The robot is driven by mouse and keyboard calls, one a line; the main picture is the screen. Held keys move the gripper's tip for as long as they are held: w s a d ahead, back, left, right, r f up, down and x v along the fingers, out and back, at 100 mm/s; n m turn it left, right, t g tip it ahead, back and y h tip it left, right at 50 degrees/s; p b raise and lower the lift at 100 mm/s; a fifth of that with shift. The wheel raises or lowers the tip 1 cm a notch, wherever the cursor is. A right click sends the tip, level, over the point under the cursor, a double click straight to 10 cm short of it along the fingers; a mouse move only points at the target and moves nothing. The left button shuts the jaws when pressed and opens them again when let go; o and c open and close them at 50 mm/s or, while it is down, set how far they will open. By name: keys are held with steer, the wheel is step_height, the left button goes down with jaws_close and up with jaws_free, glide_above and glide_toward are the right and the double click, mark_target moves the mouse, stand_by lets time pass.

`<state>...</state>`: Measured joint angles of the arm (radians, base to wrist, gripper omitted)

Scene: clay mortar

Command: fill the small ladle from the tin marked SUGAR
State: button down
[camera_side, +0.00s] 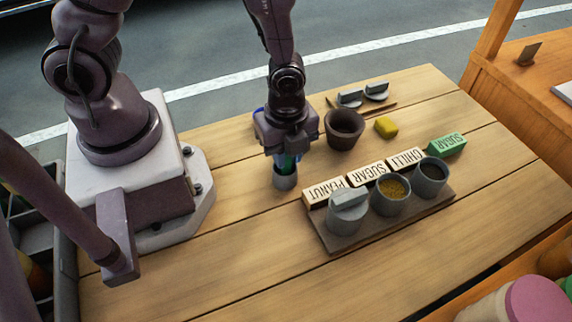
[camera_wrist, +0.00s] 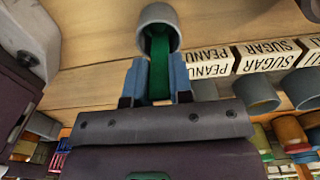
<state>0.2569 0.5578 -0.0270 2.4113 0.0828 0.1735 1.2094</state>
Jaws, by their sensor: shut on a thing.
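The small ladle, a grey cup (camera_side: 285,182) with a green handle, hangs cup-down in my gripper (camera_side: 287,158), left of the tins. In the wrist view the blue fingers of my gripper (camera_wrist: 155,85) are shut on the green handle (camera_wrist: 160,65); the inside of the cup (camera_wrist: 158,14) cannot be judged. The middle tin (camera_side: 390,196), holding yellow-brown grains, stands before the pale SUGAR block (camera_side: 369,173). The left tin (camera_side: 347,214), by the PEANUT block (camera_side: 324,192), is lidded. The right tin (camera_side: 430,178), by the CHILLI block (camera_side: 406,160), has dark contents. A green block (camera_side: 446,145) also reads SUGAR.
The tins share a low board (camera_side: 342,243). Behind are a brown clay mortar (camera_side: 345,136), a yellow block (camera_side: 386,127) and two grey lids (camera_side: 350,98) on a thin strip. The wooden table (camera_side: 230,262) is clear in front of the ladle.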

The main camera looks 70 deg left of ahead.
steer(key=shift+r, duration=3.4)
steer(key=w+d+r, duration=0.3)
steer(key=w+d, duration=0.4)
steer(key=w, duration=0.1)
steer(key=w+d+r, duration=0.2)
steer(key=w+d, duration=0.5)
steer(key=shift+a+f, duration=0.15)
steer(key=shift+f, duration=1.9)
steer(key=shift+a+f, duration=0.1)
steer(key=shift+f, duration=1.95)
steer(key=shift+f, duration=0.1)
steer(key=shift+f, duration=0.3)
